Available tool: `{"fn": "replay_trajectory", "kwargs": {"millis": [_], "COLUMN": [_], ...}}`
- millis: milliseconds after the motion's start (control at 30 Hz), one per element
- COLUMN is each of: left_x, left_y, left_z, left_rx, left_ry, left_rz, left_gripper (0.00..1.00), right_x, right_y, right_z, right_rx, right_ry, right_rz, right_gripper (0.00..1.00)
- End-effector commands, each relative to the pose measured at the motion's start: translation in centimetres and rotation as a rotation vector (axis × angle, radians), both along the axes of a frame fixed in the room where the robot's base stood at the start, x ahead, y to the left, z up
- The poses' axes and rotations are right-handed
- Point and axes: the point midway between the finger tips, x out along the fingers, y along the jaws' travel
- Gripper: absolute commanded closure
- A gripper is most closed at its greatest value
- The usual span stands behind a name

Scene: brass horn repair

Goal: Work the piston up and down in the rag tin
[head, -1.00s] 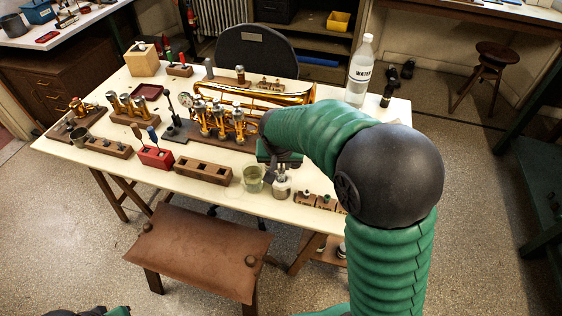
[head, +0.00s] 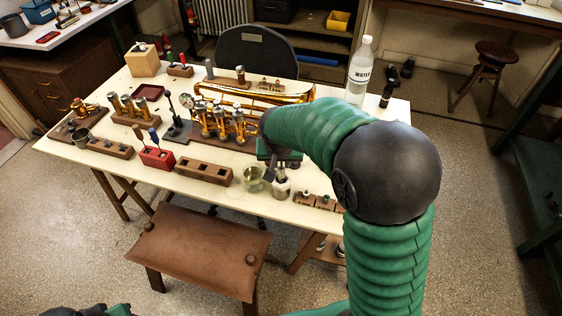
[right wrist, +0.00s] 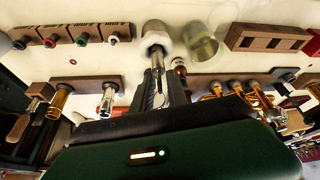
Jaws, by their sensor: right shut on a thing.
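The rag tin (head: 281,191) is a small metal cup with white cloth at its mouth, near the table's front edge. It also shows in the right wrist view (right wrist: 153,29). My right gripper (right wrist: 156,88) is shut on the piston (right wrist: 157,61), a slim silver rod. The piston's far end meets the white cloth in the tin; how deep it sits is hidden. In the head view my right gripper (head: 280,167) is just above the tin, partly covered by my own arm. Only a piece of my left arm shows at the bottom left.
A glass jar (head: 253,179) stands close left of the tin. A wooden block with square holes (head: 204,172) is farther left. Small wooden holders (head: 318,201) are right of the tin.

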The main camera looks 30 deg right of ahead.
Motion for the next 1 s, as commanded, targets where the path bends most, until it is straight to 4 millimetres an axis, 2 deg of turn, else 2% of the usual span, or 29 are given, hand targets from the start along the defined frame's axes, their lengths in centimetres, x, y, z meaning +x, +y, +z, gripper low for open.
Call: {"fn": "replay_trajectory", "kwargs": {"millis": [267, 500, 800, 1000], "left_x": [0.0, 0.0, 0.0, 0.0], "left_y": [0.0, 0.0, 0.0, 0.0], "left_z": [-0.3, -1.5, 0.2, 0.1], "left_rx": [0.0, 0.0, 0.0, 0.0], "left_ry": [0.0, 0.0, 0.0, 0.0], "left_rz": [0.0, 0.0, 0.0, 0.0], "left_gripper": [0.64, 0.64, 0.64, 0.64], "right_x": [0.0, 0.0, 0.0, 0.0], "right_y": [0.0, 0.0, 0.0, 0.0], "right_z": [-0.3, -2.0, -0.1, -0.2], "right_rx": [0.0, 0.0, 0.0, 0.0], "right_ry": [0.0, 0.0, 0.0, 0.0], "right_rz": [0.0, 0.0, 0.0, 0.0], "right_gripper": [1.0, 1.0, 1.0, 1.0]}}
